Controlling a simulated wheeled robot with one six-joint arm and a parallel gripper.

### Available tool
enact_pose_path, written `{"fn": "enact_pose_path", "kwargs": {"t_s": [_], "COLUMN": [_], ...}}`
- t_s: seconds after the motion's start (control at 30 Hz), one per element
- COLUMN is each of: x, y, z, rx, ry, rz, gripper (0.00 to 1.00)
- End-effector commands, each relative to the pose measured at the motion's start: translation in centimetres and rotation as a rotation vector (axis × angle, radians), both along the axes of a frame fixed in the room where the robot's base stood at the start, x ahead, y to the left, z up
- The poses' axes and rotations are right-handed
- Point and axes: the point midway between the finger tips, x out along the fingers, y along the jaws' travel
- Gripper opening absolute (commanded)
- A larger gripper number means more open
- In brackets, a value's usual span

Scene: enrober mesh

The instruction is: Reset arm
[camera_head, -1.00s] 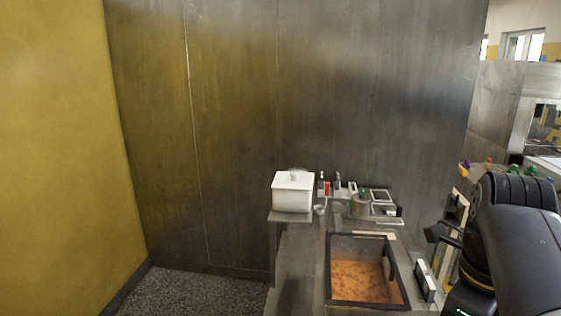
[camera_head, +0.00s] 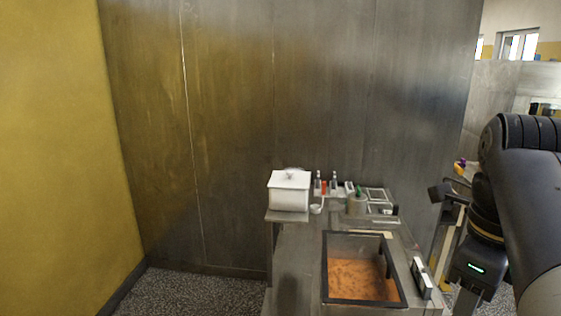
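My arm shows at the right edge, with black and dark grey links bent over and down. Its end, my gripper (camera_head: 474,280), hangs at the lower right, to the right of the machine, with a small green light on its dark housing. The fingers are not clear against the frame's lower edge, so I cannot tell whether they are open or shut. I see nothing clearly held.
A steel machine has a black-framed basin (camera_head: 360,306) of orange-brown contents. A white lidded box (camera_head: 289,192) stands at its back left, with several small bottles and a grey-green pot (camera_head: 357,204) to the right. Speckled floor (camera_head: 190,290) is free at left.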

Motion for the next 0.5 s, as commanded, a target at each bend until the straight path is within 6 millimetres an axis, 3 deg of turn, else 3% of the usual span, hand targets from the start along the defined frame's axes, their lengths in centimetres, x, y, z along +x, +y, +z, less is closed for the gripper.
{"fn": "enact_pose_path", "kwargs": {"t_s": [0.4,0.5], "x": [-0.1,1.1], "y": [0.0,-0.2], "z": [-6.7,-6.5], "rx": [0.001,0.0], "ry": [0.002,0.0], "rz": [0.0,0.079], "gripper": [0.42,0.42]}}
